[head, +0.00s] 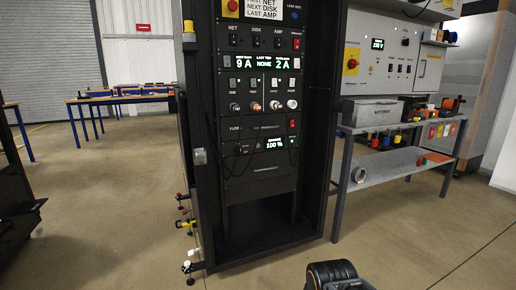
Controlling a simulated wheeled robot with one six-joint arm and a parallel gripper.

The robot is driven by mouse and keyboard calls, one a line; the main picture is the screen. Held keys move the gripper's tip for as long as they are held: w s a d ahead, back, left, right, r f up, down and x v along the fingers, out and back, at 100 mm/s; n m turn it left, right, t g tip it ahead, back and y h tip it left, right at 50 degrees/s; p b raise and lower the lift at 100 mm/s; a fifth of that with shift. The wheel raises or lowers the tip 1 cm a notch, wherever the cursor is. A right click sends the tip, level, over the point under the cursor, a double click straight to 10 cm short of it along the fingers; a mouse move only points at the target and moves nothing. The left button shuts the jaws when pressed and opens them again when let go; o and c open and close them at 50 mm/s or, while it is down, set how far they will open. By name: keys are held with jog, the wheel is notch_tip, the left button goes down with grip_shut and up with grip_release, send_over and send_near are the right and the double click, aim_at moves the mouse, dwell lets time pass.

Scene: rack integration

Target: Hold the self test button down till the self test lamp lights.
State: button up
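A tall black rack (320,185) stands in the middle of the head view, its front facing me. Its panels carry switches, lit displays and a row of round knobs or plugs (263,106). I cannot tell which control is the self test button or which lamp is the self test lamp; the labels are too small to read. A red and yellow button (231,7) is at the rack's upper left. Lit displays read 9 A, NONE and 2 A (264,64), and a lower one reads 100 % (274,144). My gripper's fingers do not show; only a dark part of my arm is at the bottom edge.
A grey bench (405,160) with a grey box (372,111) and coloured parts stands right of the rack. Small coloured valves (185,224) stick out at the rack's lower left. Blue-legged tables (130,99) stand at the back left. The floor before the rack is clear.

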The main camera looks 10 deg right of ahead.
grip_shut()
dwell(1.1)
